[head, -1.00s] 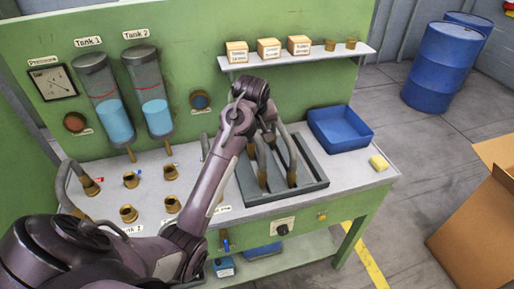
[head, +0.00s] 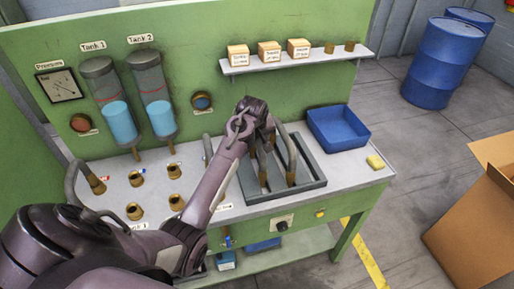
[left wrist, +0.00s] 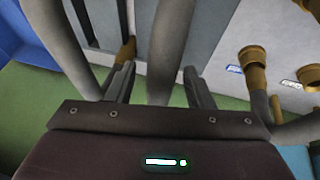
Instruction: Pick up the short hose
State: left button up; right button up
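Grey hoses with brass ends stand in the dark grey tray on the green workbench. One hose (head: 291,160) shows at the tray's right side, and another brass-ended hose (head: 263,172) shows left of it, partly hidden by my gripper. I cannot tell which is the short one. My left gripper (head: 262,138) is over the back of the tray, pointing down. In the left wrist view its two fingers (left wrist: 158,88) are apart, with a grey hose (left wrist: 166,45) running between them. I see a gap on each side of it. My right gripper is out of view.
The grey tray (head: 312,187) has a blue bin (head: 338,141) behind its right side and a yellow sponge (head: 375,162) beyond. Several brass fittings (head: 136,211) stand on the bench at left. A shelf (head: 290,62) with boxes hangs above. A cardboard box (head: 470,225) stands right.

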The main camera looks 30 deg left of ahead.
pick_arm(q)
grip_shut()
jog(key=shift+w+r, duration=0.1)
jog(key=shift+r, duration=0.05)
